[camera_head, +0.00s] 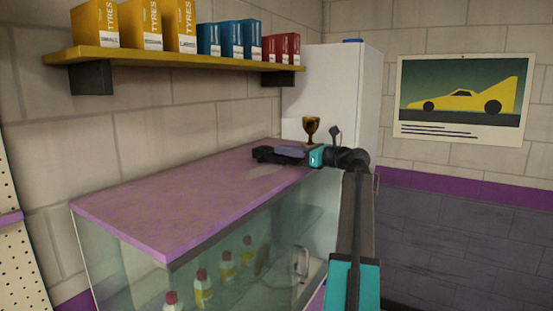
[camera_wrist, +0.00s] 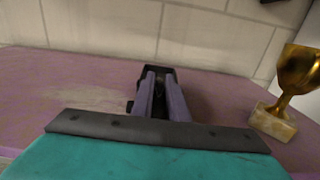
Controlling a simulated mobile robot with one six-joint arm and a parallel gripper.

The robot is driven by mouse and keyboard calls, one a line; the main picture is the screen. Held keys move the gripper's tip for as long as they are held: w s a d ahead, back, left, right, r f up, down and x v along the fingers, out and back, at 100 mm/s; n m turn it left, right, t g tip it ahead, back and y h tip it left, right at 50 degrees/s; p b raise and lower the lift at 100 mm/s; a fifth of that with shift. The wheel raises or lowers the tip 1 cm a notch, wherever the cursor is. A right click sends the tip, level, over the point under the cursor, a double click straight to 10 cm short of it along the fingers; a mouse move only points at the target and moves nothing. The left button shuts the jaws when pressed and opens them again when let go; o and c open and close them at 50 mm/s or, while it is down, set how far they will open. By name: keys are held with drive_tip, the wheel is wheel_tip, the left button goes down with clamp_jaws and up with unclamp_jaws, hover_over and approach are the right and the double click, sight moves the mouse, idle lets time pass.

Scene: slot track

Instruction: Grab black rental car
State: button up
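A small black car (camera_head: 265,154) lies on the purple top of the glass display counter, near its back edge. In the wrist view it is a dark shape (camera_wrist: 157,70) at the far end of my fingers. My gripper (camera_head: 282,152) reaches in from the right, low over the counter, with its purple-grey fingers at the car. In the wrist view the two fingers of my gripper (camera_wrist: 159,76) run nearly parallel, with a narrow dark gap between them. They hide much of the car. I cannot tell whether they press on it.
A gold trophy (camera_head: 311,129) stands on the counter close behind my gripper; its pale base (camera_wrist: 272,122) is to the right in the wrist view. A yellow shelf (camera_head: 180,65) with boxes hangs above. The counter top (camera_head: 165,205) is clear toward the front left.

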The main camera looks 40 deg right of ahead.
clamp_jaws()
drive_tip(key=shift+r, duration=0.15)
drive_tip(key=shift+d+r+b, duration=0.1)
drive_tip(key=shift+r+b, duration=0.7)
drive_tip(key=shift+r, duration=0.35)
drive_tip(key=a+r+b+v, duration=0.1)
drive_tip(key=b+v, duration=0.3)
drive_tip(key=v, duration=1.2)
drive_tip(key=shift+a+r+b, duration=0.15)
drive_tip(key=shift+r+b, duration=0.15)
drive_tip(key=shift+r, duration=0.4)
drive_tip(key=shift+s+f, duration=0.15)
